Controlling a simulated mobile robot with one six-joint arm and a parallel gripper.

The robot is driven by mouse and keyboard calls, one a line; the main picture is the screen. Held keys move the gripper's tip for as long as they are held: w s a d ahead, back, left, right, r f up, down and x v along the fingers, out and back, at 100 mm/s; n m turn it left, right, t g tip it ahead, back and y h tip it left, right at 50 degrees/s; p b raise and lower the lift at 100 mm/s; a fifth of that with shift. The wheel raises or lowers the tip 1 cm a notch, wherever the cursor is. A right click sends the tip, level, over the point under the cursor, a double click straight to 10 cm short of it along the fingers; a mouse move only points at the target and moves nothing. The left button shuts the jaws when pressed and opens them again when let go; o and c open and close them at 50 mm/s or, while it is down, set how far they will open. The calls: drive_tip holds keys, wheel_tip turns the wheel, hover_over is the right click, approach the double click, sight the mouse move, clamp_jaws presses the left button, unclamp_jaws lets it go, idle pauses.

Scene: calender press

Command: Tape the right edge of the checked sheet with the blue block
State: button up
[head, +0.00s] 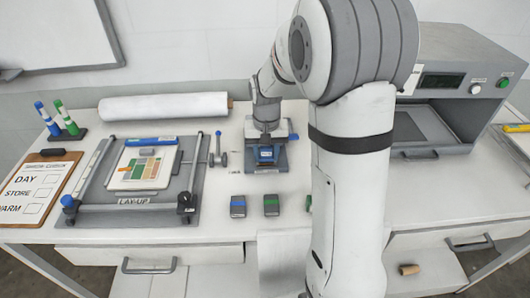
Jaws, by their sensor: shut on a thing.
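The checked sheet (138,170), with green, orange and tan patches, lies on a white backing on the grey LAY-UP board (182,187) at the left. A small orange piece is at its left edge. A small grey-blue piece (148,152) sits above its top edge. A dark block with a blue band (238,206) stands on the table right of the board. My gripper (265,149) points down over a grey stand, well right of the sheet. It is shut on a blue piece (265,156); the fingers are small and partly hidden.
Dark green-banded blocks stand beside the blue-banded one (271,205) and partly behind my arm (308,203). A white roll (165,107) lies behind the board. A clipboard (40,185) is at far left. A grey press (455,85) stands right.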

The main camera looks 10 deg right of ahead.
drive_tip(key=shift+f+b, duration=0.3)
drive_tip(key=shift+f, duration=0.1)
idle(0.9)
drive_tip(key=shift+r+p, duration=2.85)
drive_tip(key=shift+r, duration=1.2)
drive_tip(key=shift+a, duration=0.1)
drive_tip(key=w+a+p, duration=0.1)
drive_tip(key=w+a, duration=0.2)
drive_tip(key=a, duration=0.4)
drive_tip(key=w+a+p, duration=0.2)
drive_tip(key=w+a, duration=0.1)
drive_tip(key=a, duration=0.4)
drive_tip(key=p, duration=0.2)
hover_over(161, 169)
drive_tip(key=f, duration=0.1)
drive_tip(key=shift+w+f+b, duration=0.1)
drive_tip(key=shift+f+b, duration=1.75)
drive_tip(key=shift+f, duration=1.6)
drive_tip(key=shift+f+b, duration=0.5)
drive_tip(key=shift+b, duration=0.1)
